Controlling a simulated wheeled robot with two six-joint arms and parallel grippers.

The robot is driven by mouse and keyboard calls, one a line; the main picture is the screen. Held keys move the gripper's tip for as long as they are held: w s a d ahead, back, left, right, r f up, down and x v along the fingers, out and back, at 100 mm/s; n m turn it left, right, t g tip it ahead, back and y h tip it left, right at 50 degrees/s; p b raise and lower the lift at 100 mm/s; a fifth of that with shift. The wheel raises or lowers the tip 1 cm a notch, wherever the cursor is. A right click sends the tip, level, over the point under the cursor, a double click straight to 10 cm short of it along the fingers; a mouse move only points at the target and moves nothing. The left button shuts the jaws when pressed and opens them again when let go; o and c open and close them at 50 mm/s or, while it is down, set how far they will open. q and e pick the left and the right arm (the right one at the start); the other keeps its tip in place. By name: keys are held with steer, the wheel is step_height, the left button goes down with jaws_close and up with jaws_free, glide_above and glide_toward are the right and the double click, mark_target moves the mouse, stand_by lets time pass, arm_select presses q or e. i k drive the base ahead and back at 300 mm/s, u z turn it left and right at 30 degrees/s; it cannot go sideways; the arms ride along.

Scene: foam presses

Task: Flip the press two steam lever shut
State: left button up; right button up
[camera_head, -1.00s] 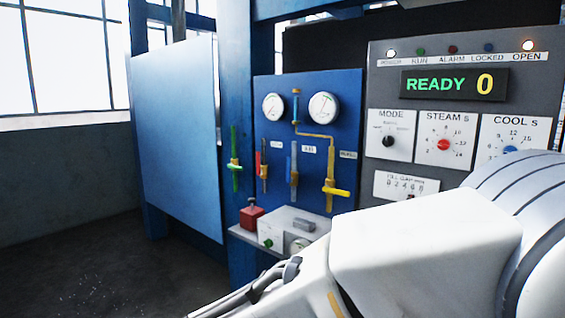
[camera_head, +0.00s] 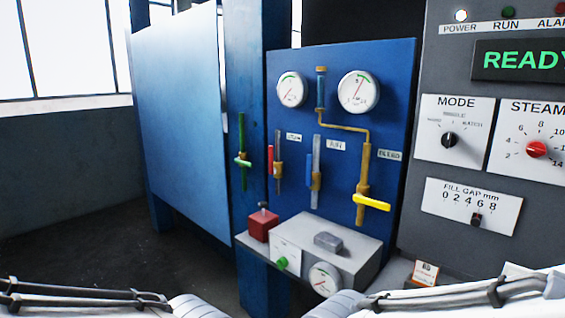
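The steam lever (camera_head: 271,160) is a small red handle under the STEAM label on a blue valve panel (camera_head: 345,70). It stands upright, along its brass valve and pipe (camera_head: 279,165). To its right, the blue air lever (camera_head: 308,170) also stands upright along its pipe. The yellow bleed lever (camera_head: 371,202) lies across its pipe. No press number is readable in view. White links of my arms show along the bottom edge at left and right. Neither of my grippers is in view, and nothing of mine touches the levers.
A green lever (camera_head: 242,163) lies across a green pipe on the blue post. A grey box (camera_head: 350,255) and a red block (camera_head: 263,225) stand on a shelf below the panel. A grey control panel (camera_head: 455,75) reading READY is at right. A blue sheet (camera_head: 180,120) stands left.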

mark_target(272, 171)
steer(key=u, duration=0.05)
steer(key=k, duration=0.65)
steer(key=u, duration=0.65)
steer(key=i, duration=0.75)
steer(key=u, duration=0.65)
steer(key=i, duration=1.75)
steer(key=z, duration=0.85)
steer(key=i, duration=0.3)
steer(key=z, duration=0.35)
